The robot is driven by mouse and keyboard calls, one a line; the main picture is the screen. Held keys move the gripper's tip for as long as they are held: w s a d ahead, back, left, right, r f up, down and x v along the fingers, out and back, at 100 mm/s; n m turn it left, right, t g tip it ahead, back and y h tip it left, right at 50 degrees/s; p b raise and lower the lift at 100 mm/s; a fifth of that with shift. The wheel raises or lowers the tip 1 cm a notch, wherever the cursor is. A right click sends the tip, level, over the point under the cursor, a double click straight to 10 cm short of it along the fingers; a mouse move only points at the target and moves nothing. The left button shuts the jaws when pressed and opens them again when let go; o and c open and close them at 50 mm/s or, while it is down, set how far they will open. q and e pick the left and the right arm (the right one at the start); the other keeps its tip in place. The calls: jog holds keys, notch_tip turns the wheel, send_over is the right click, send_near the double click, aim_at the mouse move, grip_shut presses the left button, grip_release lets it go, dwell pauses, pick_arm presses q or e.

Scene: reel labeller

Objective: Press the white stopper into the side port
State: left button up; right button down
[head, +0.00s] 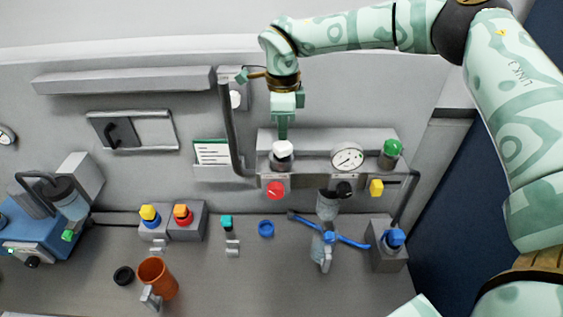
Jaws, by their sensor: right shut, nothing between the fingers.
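The white stopper (282,148) is a round white cap. It sits upright on top of a dark grey port (281,163) at the left end of the raised grey unit (315,139). My right gripper (283,133) points straight down just above the stopper, shut and with nothing between its fingers. Its tips are at or very near the stopper's top; I cannot tell whether they touch. How deep the stopper sits in the port cannot be made out. My left gripper is not in view.
A gauge (347,157) and a green-capped port (391,150) share the unit. A red knob (275,190) and yellow knob (376,187) are on its front. A vertical pipe (230,125) stands left of my gripper. An orange mug (159,276) stands on the bench.

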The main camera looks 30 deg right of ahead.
jog(key=shift+f, duration=0.9)
dwell(1.2)
notch_tip(320, 180, up, 7)
jog(key=p, duration=0.6)
jog(key=shift+p, duration=0.3)
